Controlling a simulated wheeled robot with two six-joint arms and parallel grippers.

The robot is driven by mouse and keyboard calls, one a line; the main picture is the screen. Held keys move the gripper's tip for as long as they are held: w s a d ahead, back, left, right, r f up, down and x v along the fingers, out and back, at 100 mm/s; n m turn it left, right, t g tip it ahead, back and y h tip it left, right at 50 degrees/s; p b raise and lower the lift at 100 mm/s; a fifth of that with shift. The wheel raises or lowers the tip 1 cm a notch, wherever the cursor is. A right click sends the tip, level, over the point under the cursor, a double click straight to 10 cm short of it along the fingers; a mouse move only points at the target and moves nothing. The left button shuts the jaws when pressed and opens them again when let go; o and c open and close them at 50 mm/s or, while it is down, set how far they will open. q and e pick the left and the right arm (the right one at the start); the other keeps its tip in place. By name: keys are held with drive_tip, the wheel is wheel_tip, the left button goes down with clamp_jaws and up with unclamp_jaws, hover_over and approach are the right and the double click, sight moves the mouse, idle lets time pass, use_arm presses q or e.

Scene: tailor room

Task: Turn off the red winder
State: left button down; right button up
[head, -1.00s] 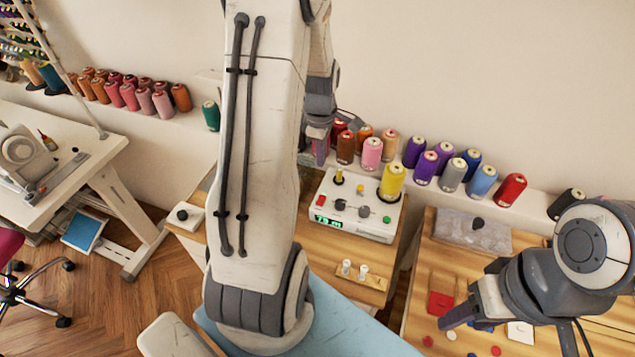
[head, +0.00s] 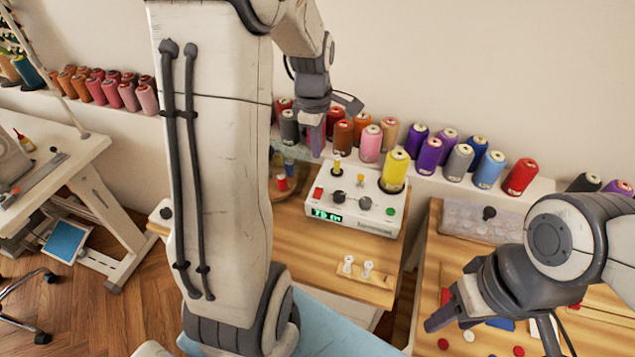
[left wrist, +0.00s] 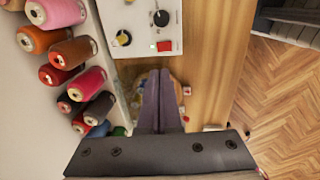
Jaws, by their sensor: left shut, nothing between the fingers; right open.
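The winder (head: 353,228) is a white box on the wooden table, with a red switch (head: 318,193) at its left front, a lit green display (head: 326,215), dark knobs and a green button (head: 390,211). A yellow thread cone (head: 395,171) stands on it. My left gripper (head: 316,140) is shut and empty, above and left of the winder's back left corner. In the left wrist view its fingers (left wrist: 158,95) are together below the red switch (left wrist: 165,46), apart from it in the picture. My right gripper (head: 440,318) is open at the lower right; its fingers are partly hidden.
Thread cones (head: 459,163) line the shelf behind the winder. Small white bobbins (head: 358,268) stand on a wooden holder in front of it. Small spools (head: 283,180) sit left of it. A second table (head: 430,270) with a grey box and buttons is at right.

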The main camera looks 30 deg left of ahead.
sight(320, 190)
use_arm(q)
drive_tip(key=f, duration=0.4)
drive_tip(key=w+f, duration=0.1)
drive_tip(key=f, duration=0.8)
drive_tip(key=shift+w+a+f+p, duration=0.2)
drive_tip(key=shift+w+f+p, duration=0.1)
drive_tip(key=shift+p, duration=0.1)
use_arm(e)
drive_tip(key=shift+r, duration=0.45)
